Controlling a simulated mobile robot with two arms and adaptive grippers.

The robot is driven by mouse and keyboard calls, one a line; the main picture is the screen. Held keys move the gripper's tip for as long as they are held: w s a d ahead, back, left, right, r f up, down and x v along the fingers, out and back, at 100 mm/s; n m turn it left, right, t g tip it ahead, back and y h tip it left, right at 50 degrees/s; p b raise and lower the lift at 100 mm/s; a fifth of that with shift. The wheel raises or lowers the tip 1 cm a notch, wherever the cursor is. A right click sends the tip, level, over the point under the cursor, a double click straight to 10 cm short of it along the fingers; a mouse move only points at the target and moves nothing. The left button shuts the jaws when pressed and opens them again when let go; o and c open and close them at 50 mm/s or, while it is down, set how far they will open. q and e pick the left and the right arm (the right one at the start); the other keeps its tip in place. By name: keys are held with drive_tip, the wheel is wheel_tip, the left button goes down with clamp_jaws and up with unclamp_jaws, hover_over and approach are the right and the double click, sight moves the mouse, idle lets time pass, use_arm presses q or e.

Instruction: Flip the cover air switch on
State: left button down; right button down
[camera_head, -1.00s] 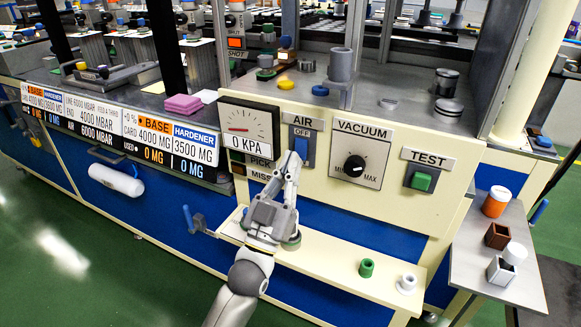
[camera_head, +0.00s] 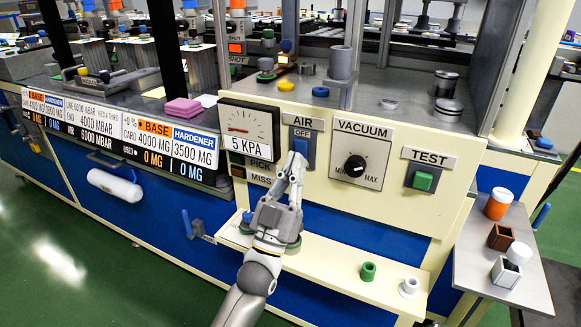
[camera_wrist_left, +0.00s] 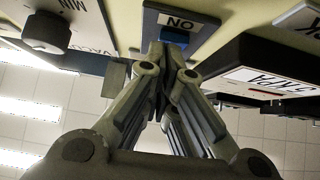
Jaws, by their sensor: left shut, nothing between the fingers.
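The air switch (camera_head: 301,146) is a blue rocker on a grey plate under the AIR label, with OFF printed above it. Its lower part is hidden behind my left gripper in the head view. My left gripper (camera_head: 300,160) is shut and empty, its fingertips at the switch's lower part. In the left wrist view the gripper (camera_wrist_left: 168,48) points at the blue switch plate (camera_wrist_left: 196,36), where an upside-down ON label shows. Contact cannot be told for sure. The gauge (camera_head: 248,138) left of the switch reads 5 KPA. My right gripper is out of view.
The vacuum knob (camera_head: 355,166) and green TEST button (camera_head: 423,181) are right of the switch. A cream shelf (camera_head: 325,262) juts out below, with a green part (camera_head: 368,271) and a white part (camera_head: 409,287). A side table (camera_head: 490,262) stands at right.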

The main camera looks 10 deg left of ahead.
use_arm(q)
drive_tip(key=shift+w+a+f, duration=0.1)
drive_tip(key=shift+w+f, duration=0.25)
drive_tip(key=shift+f, duration=0.05)
drive_tip(key=shift+s+f, duration=0.1)
drive_tip(key=shift+f, duration=0.15)
drive_tip(key=v, duration=0.7)
drive_tip(key=shift+s+r, duration=0.25)
drive_tip(key=shift+s, duration=0.3)
